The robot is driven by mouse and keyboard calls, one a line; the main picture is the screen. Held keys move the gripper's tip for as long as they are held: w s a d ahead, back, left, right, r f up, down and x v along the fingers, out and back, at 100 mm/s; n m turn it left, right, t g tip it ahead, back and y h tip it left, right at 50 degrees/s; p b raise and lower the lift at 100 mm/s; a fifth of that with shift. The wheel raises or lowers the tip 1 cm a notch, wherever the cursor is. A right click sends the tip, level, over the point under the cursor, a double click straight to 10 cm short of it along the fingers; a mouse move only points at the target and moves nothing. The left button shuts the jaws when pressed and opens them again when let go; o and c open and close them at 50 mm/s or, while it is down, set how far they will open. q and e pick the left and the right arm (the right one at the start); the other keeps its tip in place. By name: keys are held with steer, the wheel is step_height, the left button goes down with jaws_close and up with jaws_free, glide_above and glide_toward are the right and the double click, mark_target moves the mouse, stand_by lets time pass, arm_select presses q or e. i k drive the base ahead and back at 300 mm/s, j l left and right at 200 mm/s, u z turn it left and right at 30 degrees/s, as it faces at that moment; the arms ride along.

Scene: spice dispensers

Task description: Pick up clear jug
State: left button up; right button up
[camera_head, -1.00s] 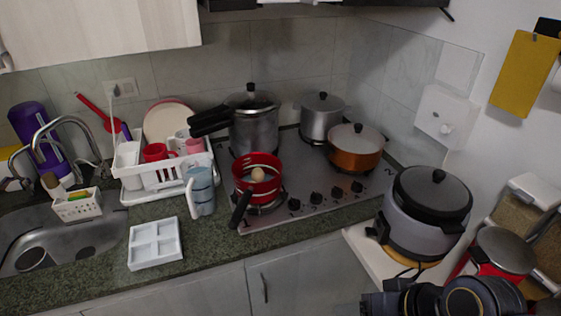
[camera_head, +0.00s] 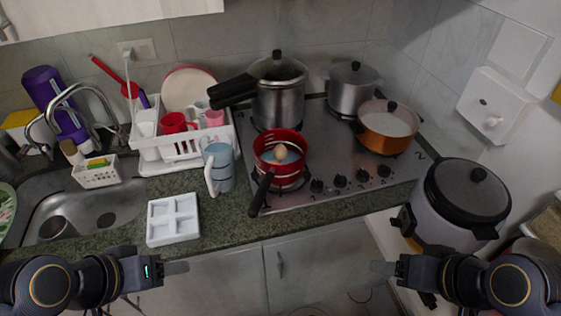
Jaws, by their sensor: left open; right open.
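The clear jug (camera_head: 221,167) looks bluish and see-through, with a pale handle on its left side. It stands upright on the counter between the dish rack and the stove. My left gripper (camera_head: 181,268) is low in the picture, in front of the counter, below and left of the jug and well apart from it. My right gripper (camera_head: 381,268) is low on the right, in front of the cabinets and far from the jug. Both are open and empty.
A white four-part tray (camera_head: 173,219) lies in front of the jug. The white dish rack (camera_head: 184,145) is behind it on the left. A red pan (camera_head: 280,158) with a dark handle (camera_head: 260,193) stands close on the right, on the stove (camera_head: 335,180). The sink (camera_head: 85,205) is further left.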

mark_target(216, 146)
steer(key=j+z, duration=0.4)
steer(key=k+j+z, duration=0.1)
steer(key=j+z, duration=0.25)
steer(key=k+j+z, duration=0.1)
steer(key=z, duration=0.3)
steer(key=j, duration=0.1)
